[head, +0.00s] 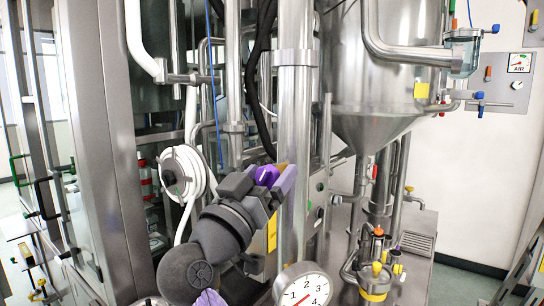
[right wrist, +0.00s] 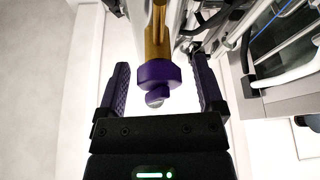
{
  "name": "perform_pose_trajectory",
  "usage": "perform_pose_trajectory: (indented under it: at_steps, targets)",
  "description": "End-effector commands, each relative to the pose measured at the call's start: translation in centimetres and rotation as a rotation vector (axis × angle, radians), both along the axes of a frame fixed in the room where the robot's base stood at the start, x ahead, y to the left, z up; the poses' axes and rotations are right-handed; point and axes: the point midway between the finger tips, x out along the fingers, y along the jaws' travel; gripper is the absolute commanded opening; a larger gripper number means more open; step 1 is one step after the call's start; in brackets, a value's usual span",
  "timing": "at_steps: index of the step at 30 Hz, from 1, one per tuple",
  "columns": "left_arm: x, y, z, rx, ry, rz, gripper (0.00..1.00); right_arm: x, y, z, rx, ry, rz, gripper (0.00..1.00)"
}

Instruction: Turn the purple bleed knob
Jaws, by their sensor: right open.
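The purple bleed knob (right wrist: 158,75) sits on the end of a brass stem (right wrist: 157,35) in the right wrist view. It has a wide collar and a smaller rounded tip facing my palm. In the head view the purple knob (head: 267,175) shows at the jaws of my right gripper (head: 267,187), partly hidden by them. My right gripper (right wrist: 159,78) is open, with one finger on each side of the knob. Gaps show between the knob and both fingers in the wrist view. I cannot make out my left gripper in the head view.
A thick vertical steel pipe (head: 294,110) stands just right of my right gripper. A white hose reel (head: 184,172) hangs to its left. A dial gauge (head: 304,290) is below, and a conical steel tank (head: 385,80) stands at the upper right.

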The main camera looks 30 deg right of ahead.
Motion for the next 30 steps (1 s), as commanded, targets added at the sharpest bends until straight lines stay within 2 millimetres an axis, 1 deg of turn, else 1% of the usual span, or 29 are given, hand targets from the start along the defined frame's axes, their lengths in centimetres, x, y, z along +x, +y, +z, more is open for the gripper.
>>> perform_pose_trajectory:
  at_steps: [1, 4, 11, 12, 14, 15, 20, 21, 24, 26, 30]
  targets:
    - [0.1, -0.18, 0.51, -0.003, -0.002, 0.001, 0.59, 0.26, -0.55, 0.52, -0.001, 0.0, -0.001, 0.87]
    - [0.32, -0.27, 0.67, -0.005, -0.006, 0.003, 0.59, 0.59, -1.21, 0.66, 0.0, 0.0, -0.001, 0.87]
    - [0.67, -0.23, 0.6, -0.005, -0.014, 0.003, 0.59, 0.69, -1.36, 0.52, 0.002, 0.001, 0.0, 0.87]
    - [0.7, -0.18, 0.61, -0.004, -0.014, 0.002, 0.59, 0.69, -1.36, 0.52, 0.002, 0.001, 0.0, 0.83]
    - [0.72, -0.09, 0.61, -0.002, -0.015, 0.002, 0.59, 0.68, -1.35, 0.52, 0.002, 0.001, 0.0, 0.7]
    - [0.72, -0.03, 0.61, -0.002, -0.015, 0.002, 0.59, 0.68, -1.35, 0.52, 0.002, 0.001, 0.0, 0.61]
    - [0.73, 0.19, 0.61, 0.001, -0.016, 0.001, 0.59, 0.68, -1.34, 0.52, 0.002, 0.001, 0.0, 0.27]
    - [0.73, 0.25, 0.62, 0.003, -0.015, 0.001, 0.59, 0.68, -1.34, 0.53, 0.002, 0.001, 0.0, 0.19]
    - [0.73, 0.36, 0.62, 0.005, -0.015, 0.001, 0.59, 0.68, -1.34, 0.53, 0.002, 0.001, 0.0, 0.0]
    - [0.71, 0.4, 0.61, 0.006, -0.015, 0.001, 0.59, 0.68, -1.34, 0.51, 0.001, 0.003, 0.0, 0.0]
    - [0.66, 0.44, 0.42, 0.006, -0.014, 0.001, 0.59, 0.71, -1.34, 0.46, -0.024, 0.063, 0.0, 0.0]
